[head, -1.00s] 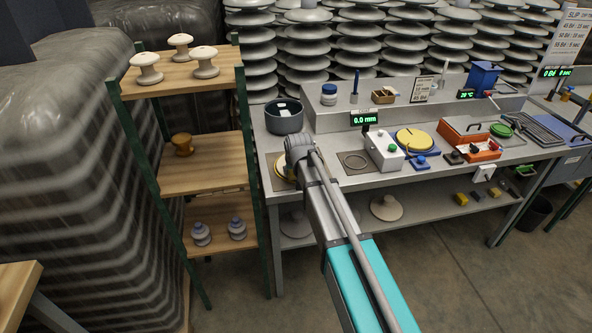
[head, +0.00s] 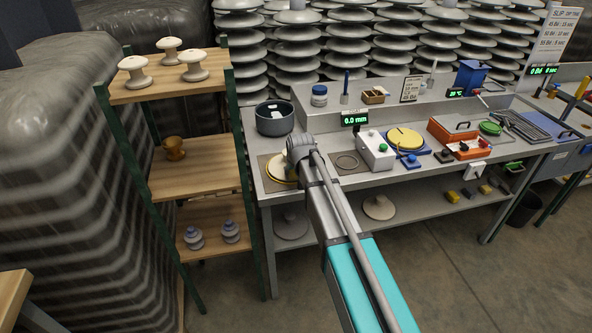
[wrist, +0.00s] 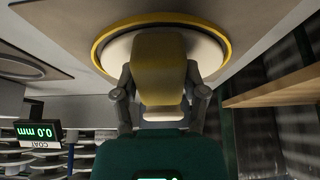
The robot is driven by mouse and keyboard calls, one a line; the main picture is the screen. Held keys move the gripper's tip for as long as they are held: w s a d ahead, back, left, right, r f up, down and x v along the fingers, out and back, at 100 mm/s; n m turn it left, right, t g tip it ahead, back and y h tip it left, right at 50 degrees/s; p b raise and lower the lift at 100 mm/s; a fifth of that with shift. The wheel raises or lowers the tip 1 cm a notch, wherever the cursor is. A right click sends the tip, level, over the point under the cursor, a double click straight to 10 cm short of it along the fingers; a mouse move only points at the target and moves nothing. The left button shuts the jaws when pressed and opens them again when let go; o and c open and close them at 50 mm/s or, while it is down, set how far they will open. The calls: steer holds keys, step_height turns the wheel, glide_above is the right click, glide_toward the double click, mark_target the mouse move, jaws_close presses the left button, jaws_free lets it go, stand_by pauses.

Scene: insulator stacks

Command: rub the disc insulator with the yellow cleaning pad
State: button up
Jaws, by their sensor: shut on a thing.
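The disc insulator (head: 275,171) is pale with a yellow rim and lies on a dark mat at the left end of the bench. My arm's end partly covers it in the head view. In the wrist view, the disc (wrist: 116,51) shows behind the pad, ringed in yellow. My gripper (wrist: 161,92) is shut on the yellow cleaning pad (wrist: 160,62), one grey finger on each side. The pad overlaps the disc's face there; I cannot tell whether it touches. In the head view my wrist hides the gripper and pad.
A dark bowl (head: 275,119) stands behind the disc. To the right are a ring on a second mat (head: 348,163), a grey box (head: 376,151) and a yellow round plate (head: 405,138). A wooden shelf rack (head: 190,169) stands close on the left. A display (head: 355,119) reads 0.0 mm.

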mark_target(285, 179)
steer(key=shift+d, duration=0.1)
steer(key=shift+w+d, duration=0.25)
steer(key=shift+d, duration=0.5)
steer(key=shift+w+d, duration=0.2)
steer(key=shift+d, duration=0.5)
steer(key=shift+f, duration=0.15)
steer(key=shift+a, duration=0.1)
steer(key=shift+s+a, duration=0.25)
steer(key=shift+a, duration=0.5)
steer(key=shift+s+a, duration=0.2)
steer(key=shift+a, duration=0.5)
steer(key=shift+a, duration=0.15)
steer(key=shift+s+a+r, duration=0.1)
steer(key=shift+s+a, duration=0.15)
steer(key=shift+a, duration=0.45)
steer(key=shift+s+a+r, duration=0.1)
steer(key=shift+s+a, duration=0.1)
steer(key=shift+a, duration=0.45)
steer(key=shift+r, duration=0.1)
